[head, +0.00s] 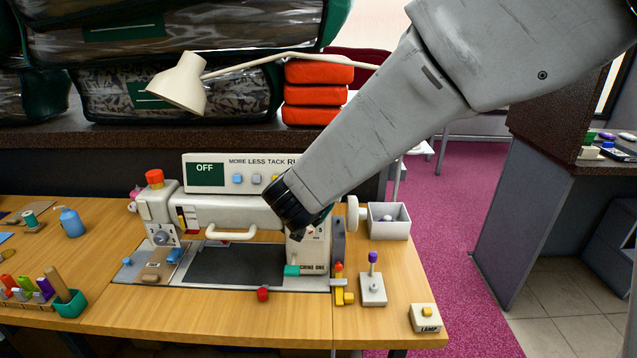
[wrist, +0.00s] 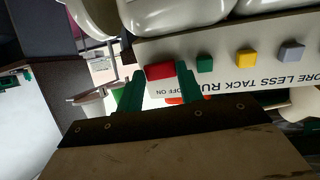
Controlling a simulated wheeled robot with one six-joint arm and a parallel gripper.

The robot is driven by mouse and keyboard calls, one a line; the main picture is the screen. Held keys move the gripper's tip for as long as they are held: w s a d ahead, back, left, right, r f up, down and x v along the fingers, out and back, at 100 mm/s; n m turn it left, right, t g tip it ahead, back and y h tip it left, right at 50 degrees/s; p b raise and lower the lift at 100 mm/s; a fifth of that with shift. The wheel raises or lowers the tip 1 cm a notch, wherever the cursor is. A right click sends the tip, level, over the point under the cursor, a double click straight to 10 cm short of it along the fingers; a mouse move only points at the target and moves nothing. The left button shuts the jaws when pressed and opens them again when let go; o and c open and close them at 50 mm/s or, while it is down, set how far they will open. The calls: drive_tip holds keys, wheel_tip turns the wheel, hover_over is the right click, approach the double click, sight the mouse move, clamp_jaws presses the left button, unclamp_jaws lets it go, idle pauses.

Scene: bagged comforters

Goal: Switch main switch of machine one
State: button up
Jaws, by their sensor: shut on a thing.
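Machine one (head: 235,212) is a white sewing machine on the wooden table, with "CHINE ONE" readable on its base. Its control panel (head: 215,172) stands on top, and the display (head: 205,174) reads OFF. My arm covers the right end of the panel in the head view. In the wrist view, upside down, the red main switch (wrist: 160,71) sits at the panel's end by the "OFF ON" lettering. My gripper (wrist: 159,82) has its green fingers on either side of the red switch and is shut on it.
A cream lamp (head: 180,84) reaches over the panel in front of red folded bundles (head: 316,90) and bagged comforters. A joystick box (head: 373,287), a LAMP button box (head: 425,318) and a white bin (head: 389,221) stand right of the machine. Pink floor lies beyond.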

drive_tip(key=shift+a+r, duration=0.1)
drive_tip(key=shift+a, duration=0.05)
drive_tip(key=o, duration=1)
drive_tip(key=shift+a, duration=0.1)
drive_tip(key=v, duration=0.7)
drive_tip(key=shift+s+r, duration=0.15)
drive_tip(key=shift+s, duration=0.2)
drive_tip(key=shift+a, duration=0.15)
